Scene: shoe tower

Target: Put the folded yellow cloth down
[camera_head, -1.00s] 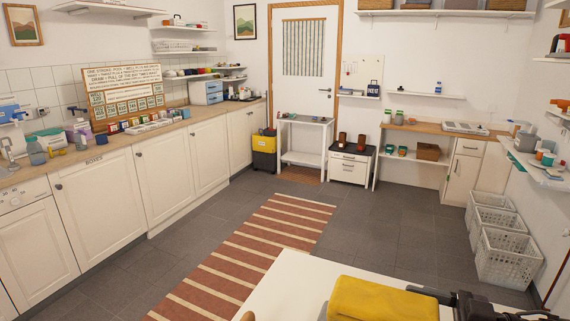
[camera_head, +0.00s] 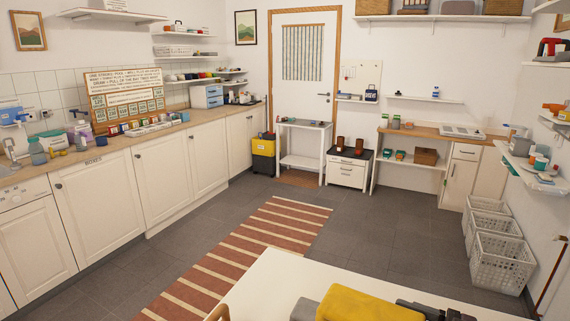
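The folded yellow cloth (camera_head: 368,304) is a thick, soft-edged bundle at the bottom edge of the head view, over the white table. Its lower part is cut off, so I cannot tell whether it touches the tabletop. My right gripper (camera_head: 432,311) is dark and only partly in view at the cloth's right end. Its visible tip overlaps that end; the rest is below the frame, so its opening is hidden.
The white table (camera_head: 278,279) has bare top left of and behind the cloth. A grey block-like thing (camera_head: 304,309), unclear, shows at the cloth's left. A brown curved piece (camera_head: 216,312) stands by the table's left edge. White crates (camera_head: 500,260) stand on the floor at right.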

